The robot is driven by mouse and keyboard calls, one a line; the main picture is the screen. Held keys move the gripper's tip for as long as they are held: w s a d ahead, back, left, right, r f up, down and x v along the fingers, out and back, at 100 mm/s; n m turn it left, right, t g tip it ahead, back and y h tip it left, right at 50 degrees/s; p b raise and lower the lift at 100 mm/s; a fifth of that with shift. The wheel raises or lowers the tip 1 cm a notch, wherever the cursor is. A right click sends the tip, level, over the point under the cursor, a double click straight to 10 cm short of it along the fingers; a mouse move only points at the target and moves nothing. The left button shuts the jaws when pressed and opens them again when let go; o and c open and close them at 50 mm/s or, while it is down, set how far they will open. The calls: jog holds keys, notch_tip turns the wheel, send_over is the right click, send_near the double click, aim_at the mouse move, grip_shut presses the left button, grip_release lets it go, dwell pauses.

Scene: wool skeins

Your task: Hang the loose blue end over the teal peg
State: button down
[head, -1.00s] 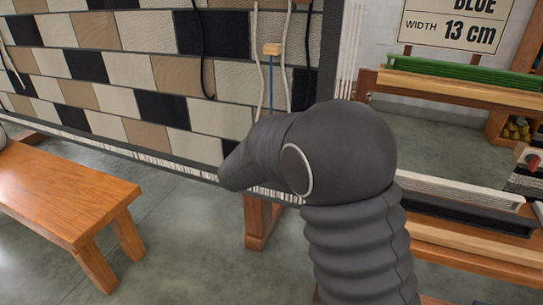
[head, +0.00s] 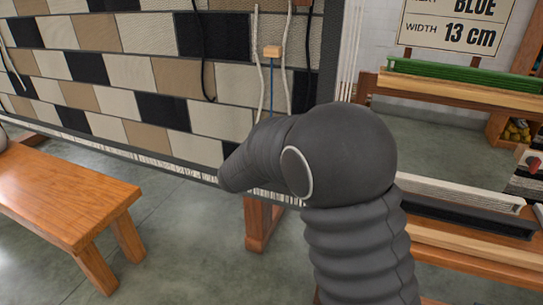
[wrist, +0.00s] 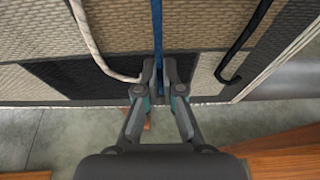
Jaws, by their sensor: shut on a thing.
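The loose blue end (wrist: 158,22) is a thin blue strand that hangs down in front of the woven hanging. In the wrist view it runs down between the fingers of my gripper (wrist: 160,72), which are shut on it. There my arm hides my gripper and the strand's lower part. I cannot make out the teal peg in either view.
A wooden bench (head: 75,190) stands at left. Grey floor (head: 180,260) is clear between.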

jog(key=s+a+r+p, duration=0.2)
jog(key=s+a+r, duration=0.1)
jog(key=r, duration=0.4)
jog(key=shift+s+a+p, duration=0.3)
jog(key=shift+s, duration=0.3)
jog(key=a+r, duration=0.3)
jog(key=r, duration=2.1)
jog(key=shift+r, duration=0.15)
